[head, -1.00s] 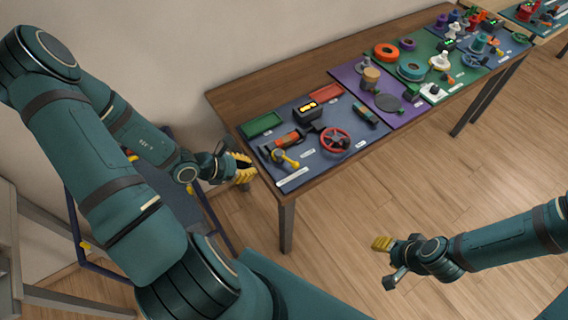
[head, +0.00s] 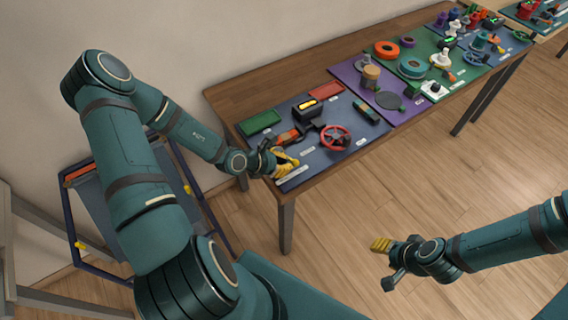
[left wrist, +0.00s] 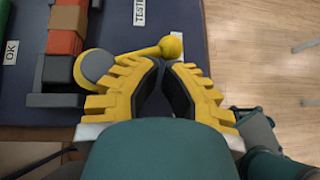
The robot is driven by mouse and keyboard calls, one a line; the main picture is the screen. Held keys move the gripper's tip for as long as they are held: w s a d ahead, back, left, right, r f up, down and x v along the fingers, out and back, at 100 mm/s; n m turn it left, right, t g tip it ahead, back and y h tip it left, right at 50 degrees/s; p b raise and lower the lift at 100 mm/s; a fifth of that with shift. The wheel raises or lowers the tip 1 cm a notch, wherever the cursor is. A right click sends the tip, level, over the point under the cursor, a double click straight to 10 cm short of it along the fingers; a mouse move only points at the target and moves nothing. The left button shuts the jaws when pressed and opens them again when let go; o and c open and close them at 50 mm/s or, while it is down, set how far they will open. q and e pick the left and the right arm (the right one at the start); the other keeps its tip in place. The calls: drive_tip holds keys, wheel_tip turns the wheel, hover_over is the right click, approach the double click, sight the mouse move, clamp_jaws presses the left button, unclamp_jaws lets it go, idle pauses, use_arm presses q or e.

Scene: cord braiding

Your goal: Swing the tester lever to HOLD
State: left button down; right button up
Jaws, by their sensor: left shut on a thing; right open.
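The tester lever shows in the left wrist view as a yellow arm (left wrist: 140,54) running from a round grey pivot (left wrist: 97,65) at left to a yellow knob (left wrist: 172,47). My left gripper (left wrist: 168,66) is shut on the lever at its knob end, with the knob just beyond the fingertips. In the head view my left gripper (head: 290,163) is over the near left corner of the blue board (head: 310,163) and hides most of the lever. I cannot read a HOLD mark. My right gripper (head: 380,245) is open and empty, off the table over the floor.
Beside the lever is an orange and black block (left wrist: 64,40), with an OK label (left wrist: 11,52). A red wheel (head: 335,138), a black box with a yellow display (head: 308,108) and a green tray (head: 260,122) are on the same board. Other boards continue along the table to the right.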

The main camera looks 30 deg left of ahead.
use_arm(q)
drive_tip(key=shift+w+d, duration=0.15)
drive_tip(key=shift+w, duration=0.05)
idle(0.3)
drive_tip(key=shift+w+d, duration=0.3)
drive_tip(key=shift+w, duration=0.25)
drive_tip(key=shift+r, duration=0.1)
use_arm(e)
drive_tip(key=shift+s+r, duration=0.1)
